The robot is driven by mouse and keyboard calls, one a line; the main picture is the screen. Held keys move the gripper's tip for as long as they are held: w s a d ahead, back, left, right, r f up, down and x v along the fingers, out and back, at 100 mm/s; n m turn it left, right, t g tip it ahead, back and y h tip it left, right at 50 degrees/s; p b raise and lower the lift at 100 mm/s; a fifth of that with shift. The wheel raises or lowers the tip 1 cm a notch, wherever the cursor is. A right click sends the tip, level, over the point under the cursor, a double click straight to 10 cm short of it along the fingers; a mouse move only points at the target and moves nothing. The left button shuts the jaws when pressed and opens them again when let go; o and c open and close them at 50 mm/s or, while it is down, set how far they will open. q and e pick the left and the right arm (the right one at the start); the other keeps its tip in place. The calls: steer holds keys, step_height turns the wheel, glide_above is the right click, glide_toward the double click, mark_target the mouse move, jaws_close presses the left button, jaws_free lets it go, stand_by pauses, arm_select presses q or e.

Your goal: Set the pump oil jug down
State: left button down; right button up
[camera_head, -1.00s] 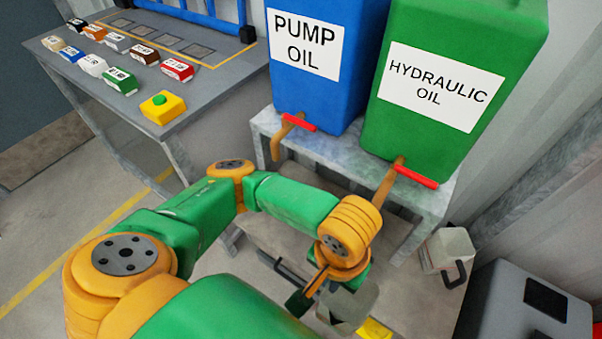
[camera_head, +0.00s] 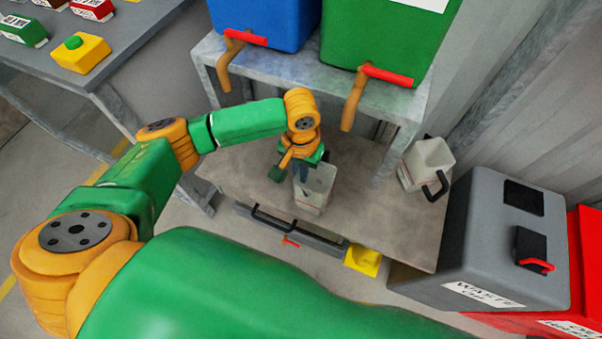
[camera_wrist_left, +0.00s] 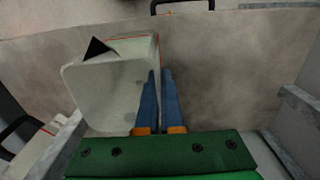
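A pale translucent jug (camera_head: 318,184), which I take for the pump oil jug, is upright over the low brown bench top (camera_head: 385,225). No readable label shows on it. My left gripper (camera_head: 289,172) is at the jug's left side. In the left wrist view its blue fingers (camera_wrist_left: 160,100) are nearly together beside the jug (camera_wrist_left: 110,90), apparently shut on its handle, which the fingers hide. I cannot tell whether the jug's base touches the bench. My right gripper is not in view.
A second jug (camera_head: 425,165) with a black handle stands at the bench's right. The blue tank (camera_head: 265,20) and green tank (camera_head: 385,40), with red-handled taps, stand on a shelf behind. A grey waste oil bin (camera_head: 500,240) is at right. Bare bench lies right of the held jug.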

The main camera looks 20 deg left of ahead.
arm_select(q)
steer(key=c, duration=1.5)
jaws_free()
steer(key=o, duration=0.4)
